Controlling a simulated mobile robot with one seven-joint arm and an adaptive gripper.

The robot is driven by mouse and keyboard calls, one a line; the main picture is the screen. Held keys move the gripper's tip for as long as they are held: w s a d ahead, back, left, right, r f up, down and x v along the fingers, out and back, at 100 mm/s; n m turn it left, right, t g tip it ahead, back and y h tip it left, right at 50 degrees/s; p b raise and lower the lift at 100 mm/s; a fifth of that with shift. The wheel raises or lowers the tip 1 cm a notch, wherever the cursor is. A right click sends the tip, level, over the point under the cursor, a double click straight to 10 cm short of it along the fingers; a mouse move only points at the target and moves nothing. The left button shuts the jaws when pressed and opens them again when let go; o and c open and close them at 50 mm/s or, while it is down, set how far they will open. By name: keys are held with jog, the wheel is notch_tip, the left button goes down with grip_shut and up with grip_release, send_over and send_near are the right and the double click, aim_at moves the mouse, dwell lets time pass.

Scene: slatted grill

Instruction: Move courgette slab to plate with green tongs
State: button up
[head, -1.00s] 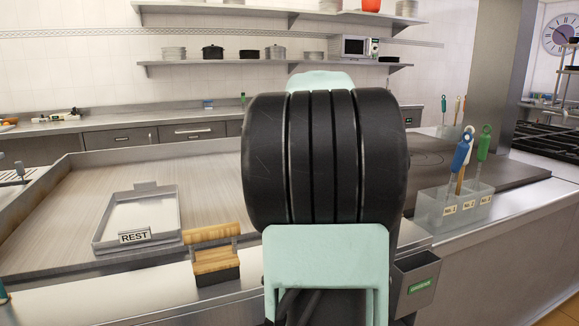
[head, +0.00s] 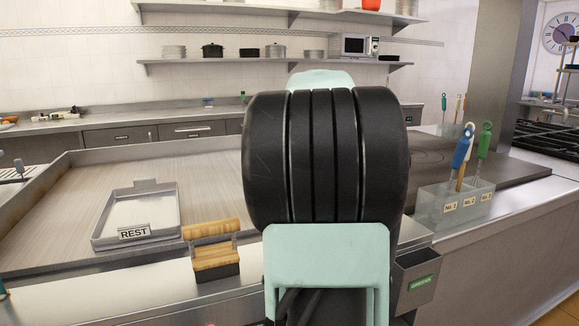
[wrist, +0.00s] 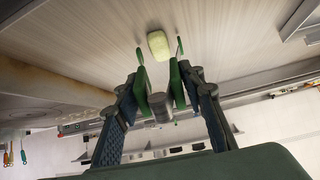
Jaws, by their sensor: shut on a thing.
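The courgette slab (wrist: 159,44) is a pale yellow-green block on the grill's slatted metal surface in the wrist view. My gripper (wrist: 161,84) is shut on the green tongs (wrist: 178,82). The tongs' two arms are spread apart, with their tips either side of the slab and a gap showing at each side. I cannot tell how high the tips are above the surface. In the head view my own arm hides the gripper, tongs and slab. I cannot make out the plate.
A metal tray labelled REST (head: 98,228) lies on the grill's left part. A wooden-handled block (head: 213,258) sits at its front edge. A holder of coloured-handled tools (head: 440,207) stands right, and a grey box with a green label (head: 402,290) hangs at the front.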

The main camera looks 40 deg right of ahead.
notch_tip(320, 180, up, 7)
jog(key=p, duration=0.4)
jog(key=shift+s+a+p, duration=0.2)
jog(key=shift+s+p, duration=0.15)
jog(key=shift+s, duration=0.1)
jog(key=shift+o, duration=0.3)
grip_shut()
notch_tip(320, 180, up, 3)
jog(key=shift+p, duration=1.2)
